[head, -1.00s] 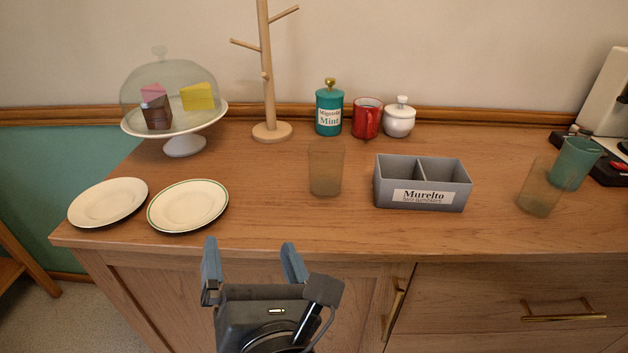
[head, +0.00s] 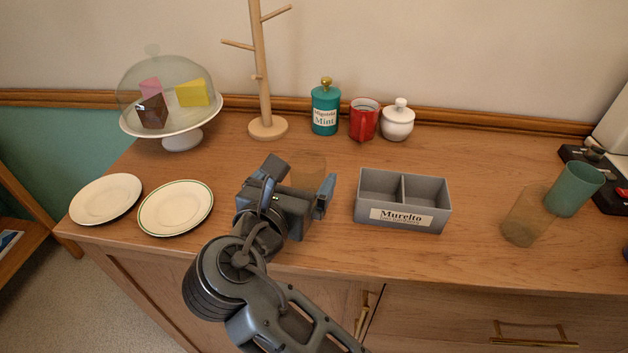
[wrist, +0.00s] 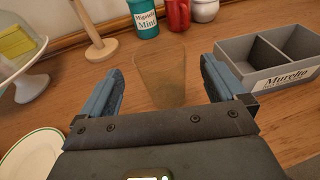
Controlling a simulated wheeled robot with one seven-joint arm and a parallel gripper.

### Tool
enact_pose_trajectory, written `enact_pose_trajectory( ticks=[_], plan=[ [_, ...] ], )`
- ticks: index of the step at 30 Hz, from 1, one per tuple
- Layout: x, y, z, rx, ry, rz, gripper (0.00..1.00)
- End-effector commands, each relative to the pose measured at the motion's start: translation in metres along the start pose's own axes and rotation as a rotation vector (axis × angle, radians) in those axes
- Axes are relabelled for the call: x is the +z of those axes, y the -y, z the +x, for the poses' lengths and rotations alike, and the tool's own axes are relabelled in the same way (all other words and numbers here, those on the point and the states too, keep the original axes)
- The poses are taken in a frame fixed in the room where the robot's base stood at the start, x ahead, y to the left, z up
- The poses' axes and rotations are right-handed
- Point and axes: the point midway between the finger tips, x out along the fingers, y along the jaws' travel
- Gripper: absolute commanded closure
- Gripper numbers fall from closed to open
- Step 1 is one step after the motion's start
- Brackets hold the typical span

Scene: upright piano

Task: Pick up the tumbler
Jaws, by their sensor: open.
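An amber, see-through tumbler (wrist: 163,78) stands upright on the wooden counter, straight ahead between my fingers in the wrist view. In the head view only its upper part (head: 307,174) shows behind my gripper (head: 300,178). My gripper (wrist: 160,88) is open and empty, its two blue-grey fingers to either side of the tumbler with gaps; I cannot tell how deep the tumbler sits between them. Another amber tumbler (head: 524,218) and a green tumbler (head: 575,189) stand close together at the right.
A grey two-compartment box (head: 402,216) labelled Murelto stands just right of my gripper. Two plates, one (head: 176,208) nearer, lie at left. Behind are a wooden mug tree (head: 266,127), a teal canister (head: 325,110), a red mug (head: 363,120) and a white sugar bowl (head: 397,122).

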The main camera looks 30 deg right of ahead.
Motion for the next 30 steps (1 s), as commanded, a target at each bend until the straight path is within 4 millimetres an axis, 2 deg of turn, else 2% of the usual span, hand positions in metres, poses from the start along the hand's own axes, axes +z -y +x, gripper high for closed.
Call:
enact_pose_trajectory(
  ticks=[9, 18, 30],
  plan=[
    [0.003, 0.002, 0.042, 0.000, 0.000, 0.001, 0.03],
    [0.003, 0.002, 0.046, 0.002, 0.000, 0.001, 0.03],
    [0.003, 0.002, 0.046, 0.002, 0.000, 0.001, 0.40]
  ],
)
